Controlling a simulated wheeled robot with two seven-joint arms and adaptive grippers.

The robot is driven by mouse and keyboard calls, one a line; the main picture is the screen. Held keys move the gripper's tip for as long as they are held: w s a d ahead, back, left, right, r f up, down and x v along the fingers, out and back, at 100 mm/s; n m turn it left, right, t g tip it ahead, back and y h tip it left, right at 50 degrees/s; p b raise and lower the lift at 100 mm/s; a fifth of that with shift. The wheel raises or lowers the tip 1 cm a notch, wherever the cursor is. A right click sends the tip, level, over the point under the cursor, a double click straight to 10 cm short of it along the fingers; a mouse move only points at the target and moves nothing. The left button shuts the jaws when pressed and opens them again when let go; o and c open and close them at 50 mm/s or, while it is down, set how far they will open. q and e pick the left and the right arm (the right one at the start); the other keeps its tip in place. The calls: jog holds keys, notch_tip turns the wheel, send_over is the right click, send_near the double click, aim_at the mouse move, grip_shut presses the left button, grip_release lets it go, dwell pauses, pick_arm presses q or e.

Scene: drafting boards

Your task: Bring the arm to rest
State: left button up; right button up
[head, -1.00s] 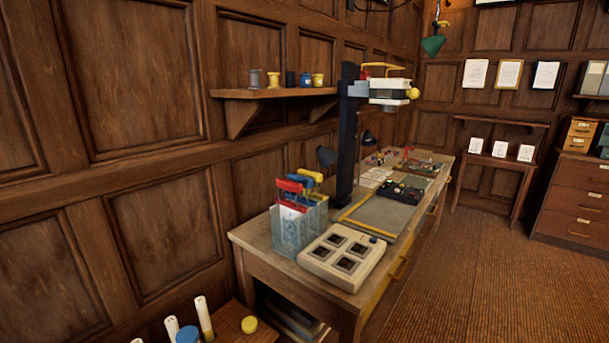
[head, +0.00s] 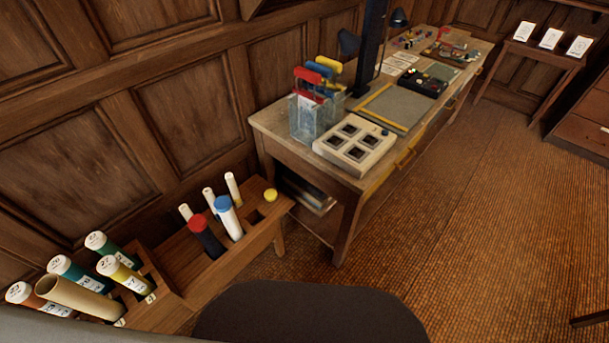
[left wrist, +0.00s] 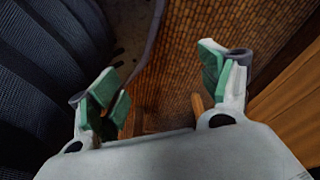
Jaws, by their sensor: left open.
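My left gripper (left wrist: 160,85) shows in the left wrist view. Its two green-padded fingers are wide apart with nothing between them. It hangs over the brown ribbed floor (left wrist: 178,70), touching nothing that I can see. Neither gripper shows in the head view, and my right gripper is in no view.
A wooden rack (head: 178,268) with several capped tubes stands at the lower left. The desk (head: 285,130) behind it holds a white device (head: 354,144) and a clear file holder (head: 305,118). A dark rounded shape (head: 310,312) is at bottom centre. The right floor (head: 480,200) is largely clear.

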pick_arm(q)
jog(key=s+a+r+p, duration=0.2)
jog(key=s+p, duration=0.4)
jog(key=s+a+r+g+p, duration=0.1)
jog(key=s+a+r+p, duration=0.1)
jog(key=s+p, duration=0.4)
jog(key=shift+a+r+y+p, duration=0.3)
jog(key=shift+a+r+y, duration=0.1)
jog(key=shift+r, duration=0.35)
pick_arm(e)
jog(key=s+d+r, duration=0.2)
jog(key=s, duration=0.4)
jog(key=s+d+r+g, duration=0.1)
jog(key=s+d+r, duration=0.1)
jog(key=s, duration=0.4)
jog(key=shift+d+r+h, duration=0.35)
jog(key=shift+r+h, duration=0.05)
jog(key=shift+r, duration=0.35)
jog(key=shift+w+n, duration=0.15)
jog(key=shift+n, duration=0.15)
